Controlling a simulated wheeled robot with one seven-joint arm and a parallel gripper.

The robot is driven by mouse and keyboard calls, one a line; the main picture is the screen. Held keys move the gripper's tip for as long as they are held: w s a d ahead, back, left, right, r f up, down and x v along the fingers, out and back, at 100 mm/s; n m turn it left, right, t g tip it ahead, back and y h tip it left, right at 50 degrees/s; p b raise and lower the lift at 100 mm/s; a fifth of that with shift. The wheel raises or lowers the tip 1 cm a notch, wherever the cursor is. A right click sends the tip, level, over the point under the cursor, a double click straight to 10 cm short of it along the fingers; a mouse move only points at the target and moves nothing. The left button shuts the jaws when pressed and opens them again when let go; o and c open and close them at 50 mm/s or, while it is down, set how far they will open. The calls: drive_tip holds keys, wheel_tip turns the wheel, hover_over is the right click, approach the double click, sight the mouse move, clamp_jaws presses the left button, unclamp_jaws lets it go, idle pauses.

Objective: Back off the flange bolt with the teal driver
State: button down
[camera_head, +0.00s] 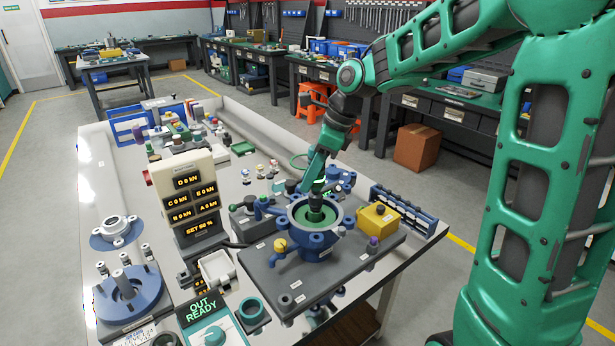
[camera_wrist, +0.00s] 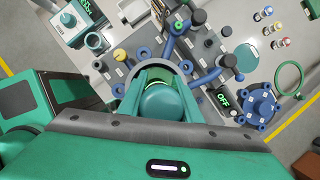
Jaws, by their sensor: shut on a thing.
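My gripper (camera_head: 314,186) reaches down over the blue flanged housing (camera_head: 322,247) on the grey base plate. It is shut on the teal driver (camera_wrist: 160,104), whose round teal head fills the space between the fingers in the wrist view. The grey ring also shows in the wrist view (camera_wrist: 158,56), partly around the driver. The driver's tip and the flange bolt are hidden, so I cannot tell whether they touch.
A yellow block (camera_head: 379,221) and a blue slotted rack (camera_head: 404,208) stand right of the housing. A force display (camera_head: 190,199) stands to its left. A teal box reading "OUT READY" (camera_head: 203,313) is at the front. A blue flanged part (camera_wrist: 258,105) lies nearby.

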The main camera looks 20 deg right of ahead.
sight(310, 156)
idle(0.3)
drive_tip(key=shift+r, duration=2.55)
